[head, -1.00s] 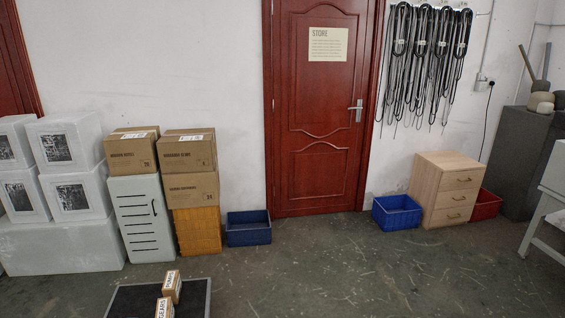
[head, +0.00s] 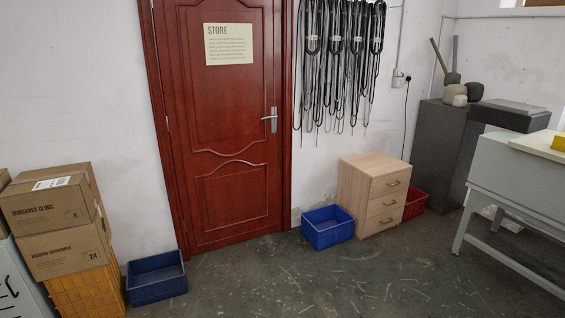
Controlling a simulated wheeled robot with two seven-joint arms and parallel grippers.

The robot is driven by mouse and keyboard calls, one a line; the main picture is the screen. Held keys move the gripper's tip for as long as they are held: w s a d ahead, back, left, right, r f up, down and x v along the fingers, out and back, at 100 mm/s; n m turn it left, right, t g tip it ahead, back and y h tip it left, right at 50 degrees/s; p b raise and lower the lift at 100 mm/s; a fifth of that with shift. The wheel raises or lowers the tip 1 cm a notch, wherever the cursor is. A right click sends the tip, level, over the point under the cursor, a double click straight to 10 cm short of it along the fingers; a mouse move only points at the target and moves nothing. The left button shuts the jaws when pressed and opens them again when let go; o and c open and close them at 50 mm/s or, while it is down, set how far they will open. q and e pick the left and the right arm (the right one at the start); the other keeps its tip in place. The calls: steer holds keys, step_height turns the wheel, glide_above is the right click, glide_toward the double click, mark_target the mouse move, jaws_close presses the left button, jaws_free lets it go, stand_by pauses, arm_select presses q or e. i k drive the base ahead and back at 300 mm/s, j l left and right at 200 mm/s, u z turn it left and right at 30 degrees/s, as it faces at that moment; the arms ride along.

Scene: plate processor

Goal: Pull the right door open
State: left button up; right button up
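A red wooden door (head: 226,130) with a paper sign reading STORE (head: 228,44) stands in the white wall, left of the picture's middle. It looks closed in its red frame. Its silver lever handle (head: 271,119) is on the door's right side. It is the only door in view now. Neither of my grippers shows in the head view, and nothing touches the handle.
Blue crates stand left (head: 156,277) and right (head: 327,227) of the door. A wooden drawer cabinet (head: 358,185), a red crate (head: 415,204) and a grey table (head: 514,185) are further right. Cardboard boxes (head: 48,205) are stacked at left. The floor before the door is clear.

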mark_target(220, 61)
steer(key=i, duration=1.95)
steer(key=i+u, duration=0.25)
steer(key=i, duration=0.2)
steer(key=i+l+u, duration=0.25)
steer(key=i, duration=0.2)
steer(key=i+l+u, duration=0.25)
steer(key=i, duration=0.2)
steer(key=i+l+u, duration=0.6)
steer(key=j, duration=0.1)
